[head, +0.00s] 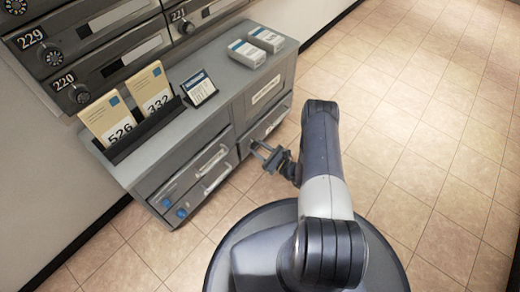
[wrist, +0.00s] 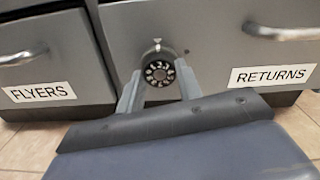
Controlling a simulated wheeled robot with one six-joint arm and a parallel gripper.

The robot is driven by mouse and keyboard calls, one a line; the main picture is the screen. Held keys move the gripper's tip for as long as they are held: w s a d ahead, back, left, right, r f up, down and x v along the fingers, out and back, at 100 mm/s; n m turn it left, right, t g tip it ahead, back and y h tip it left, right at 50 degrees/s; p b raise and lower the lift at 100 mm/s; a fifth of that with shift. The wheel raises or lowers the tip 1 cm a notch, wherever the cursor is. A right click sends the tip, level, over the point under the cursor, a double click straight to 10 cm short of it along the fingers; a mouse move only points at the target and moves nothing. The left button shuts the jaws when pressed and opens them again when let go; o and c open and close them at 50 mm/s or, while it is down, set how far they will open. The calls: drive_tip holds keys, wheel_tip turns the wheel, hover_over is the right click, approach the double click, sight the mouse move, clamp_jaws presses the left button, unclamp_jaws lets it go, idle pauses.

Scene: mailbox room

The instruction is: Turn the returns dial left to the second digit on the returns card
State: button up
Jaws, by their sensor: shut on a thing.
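The returns dial (wrist: 158,72) is a small round black dial with white digits around its face, on the grey front of the drawer labelled RETURNS (wrist: 220,55). A small mark sits just above it; I cannot tell which digit is under the mark. My gripper (wrist: 159,78) is shut on the dial, one finger on each side. In the head view my gripper (head: 265,153) is at the lower right of the cabinet front, and the dial is hard to make out. A small printed card (head: 199,88) stands on the cabinet top, too small to read; I cannot tell whether it is the returns card.
The drawer labelled FLYERS (wrist: 38,60) is at left. A holder (head: 135,138) with cards 526 and 332 stands on the cabinet top, and two small boxes (head: 247,53) lie at its far end. Mailboxes (head: 90,40) line the wall. The tiled floor (head: 430,130) at right is clear.

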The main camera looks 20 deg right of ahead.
drive_tip(key=o, duration=1)
drive_tip(key=p+v, duration=0.3)
drive_tip(key=v, duration=0.8)
drive_tip(key=shift+w, duration=0.1)
